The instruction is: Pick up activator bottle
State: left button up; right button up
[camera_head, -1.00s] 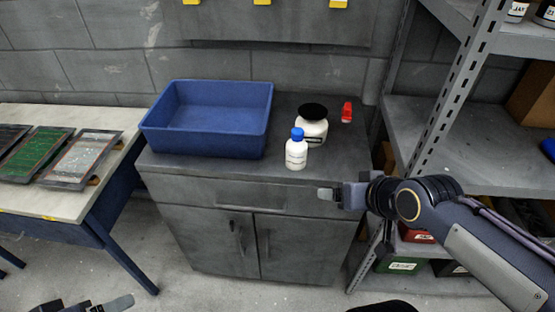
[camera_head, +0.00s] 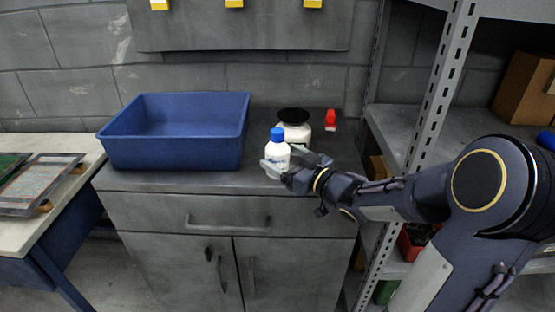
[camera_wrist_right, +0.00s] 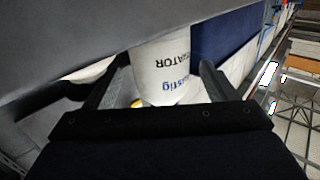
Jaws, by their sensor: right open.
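The activator bottle (camera_head: 277,150) is small and white with a blue cap, upright near the front edge of the grey cabinet top. My right gripper (camera_head: 279,168) is at the bottle, with its open fingers low around the body. In the right wrist view the white bottle (camera_wrist_right: 163,68), with "…ATOR" lettering on its label, stands between the two spread fingers of my right gripper (camera_wrist_right: 165,80). I cannot tell whether either finger touches it. My left gripper is not in view.
A white jar with a black lid (camera_head: 294,116) stands close behind the bottle. An empty blue bin (camera_head: 178,153) stands to the left. A metal shelf post (camera_head: 436,95) rises on the right.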

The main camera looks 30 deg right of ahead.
aim_at(273, 151)
jog(key=x, duration=0.4)
jog(key=shift+a, duration=0.1)
jog(key=shift+r, duration=0.1)
jog(key=c, duration=1.2)
jog(key=shift+c, duration=0.2)
jog(key=shift+r, duration=0.1)
